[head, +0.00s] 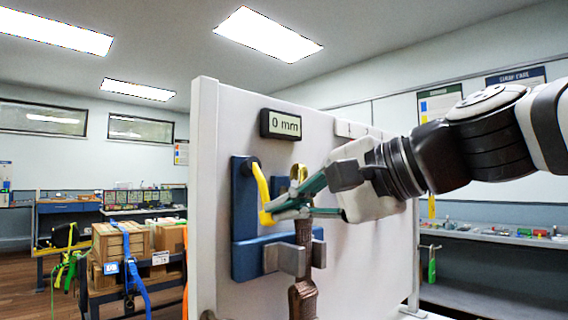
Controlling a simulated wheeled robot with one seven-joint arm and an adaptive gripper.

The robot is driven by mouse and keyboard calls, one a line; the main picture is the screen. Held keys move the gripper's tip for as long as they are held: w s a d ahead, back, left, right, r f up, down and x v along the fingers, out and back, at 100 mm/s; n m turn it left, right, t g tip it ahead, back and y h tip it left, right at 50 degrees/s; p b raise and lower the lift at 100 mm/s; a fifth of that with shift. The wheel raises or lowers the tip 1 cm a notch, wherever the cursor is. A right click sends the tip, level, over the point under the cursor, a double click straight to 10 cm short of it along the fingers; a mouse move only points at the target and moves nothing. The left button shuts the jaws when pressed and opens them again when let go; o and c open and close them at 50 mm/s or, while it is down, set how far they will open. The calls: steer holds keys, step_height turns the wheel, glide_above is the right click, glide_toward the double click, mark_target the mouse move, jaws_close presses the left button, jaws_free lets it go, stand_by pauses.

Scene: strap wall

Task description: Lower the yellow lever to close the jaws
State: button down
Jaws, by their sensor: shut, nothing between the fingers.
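The yellow lever (262,188) is on the blue fixture (243,205) on the white upright panel. It runs from a dark pivot at the top down to the tips of my gripper. My gripper (274,212) comes in from the right, its green fingers shut with nothing between them, and its tips overlap the lever's lower end; I cannot tell whether they touch. The grey metal jaws (286,260) sit at the fixture's lower part, below my fingers. The display (281,124) above reads "0 mm".
Wooden boxes (118,242) with straps stand at the left back. A shelf counter (490,238) with small items is at the right.

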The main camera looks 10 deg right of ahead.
steer(key=f+b, duration=0.1)
steer(key=b, duration=0.3)
steer(key=w+a+f+t+y+b, duration=0.1)
steer(key=b, duration=0.2)
steer(key=shift+w+f+t+y+b, duration=0.15)
steer(key=shift+w+t+y+b, duration=0.05)
steer(key=shift+t+y+b, duration=0.15)
steer(key=shift+w+a+f+b, duration=0.1)
steer(key=shift+w+b, duration=0.1)
steer(key=shift+b, duration=0.35)
